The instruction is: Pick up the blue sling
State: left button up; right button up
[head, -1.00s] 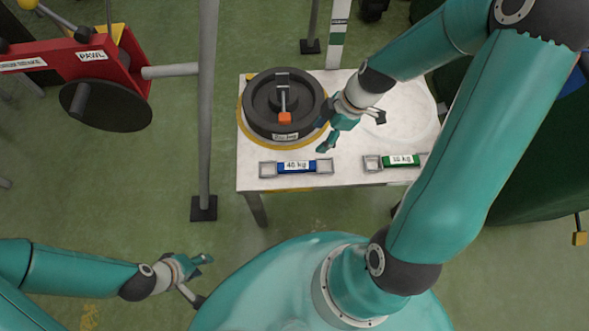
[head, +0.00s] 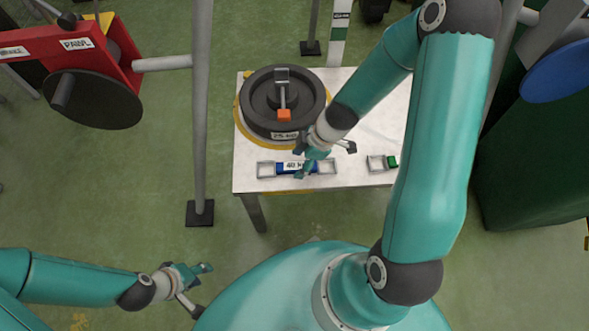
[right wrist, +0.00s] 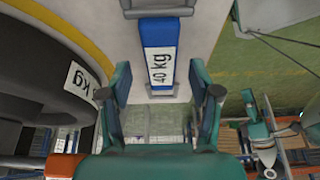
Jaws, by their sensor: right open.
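The blue sling (head: 283,169) lies flat on the white table, with a "40 kg" label and a grey metal loop at each end. In the right wrist view the blue sling (right wrist: 158,38) runs lengthwise between the spread fingers, not gripped. My right gripper (head: 326,161) is open over the sling and covers part of it in the head view; its fingers also show in the right wrist view (right wrist: 160,94). Its height above the sling is hard to tell. My left gripper (head: 203,290) is open and empty, at the lower left, away from the table.
A round black weight (head: 256,117) with an orange-ended handle stands beside the sling on the white table (head: 245,187). A green sling (head: 392,161) lies to the right, partly hidden by my arm. A grey post (head: 200,120) stands left of the table.

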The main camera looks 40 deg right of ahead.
jog(key=shift+w+a+f, duration=0.15)
jog(key=shift+a+f, duration=0.05)
jog(key=shift+f, duration=0.5)
pick_arm(q)
jog(key=shift+f, duration=0.5)
pick_arm(e)
grip_shut()
pick_arm(q)
jog(key=shift+r, duration=0.15)
pick_arm(e)
jog(key=shift+r, duration=0.25)
jog(key=shift+r+p, duration=0.5)
jog(key=shift+r, duration=0.1)
notch_tip(320, 180, up, 11)
jog(key=p, duration=0.8)
pick_arm(q)
notch_tip(320, 180, up, 11)
jog(key=p, duration=0.1)
jog(key=shift+p, duration=0.4)
pick_arm(e)
notch_tip(320, 180, up, 8)
jog(key=f, duration=0.1)
send_over(298, 165)
jog(key=shift+r, duration=0.25)
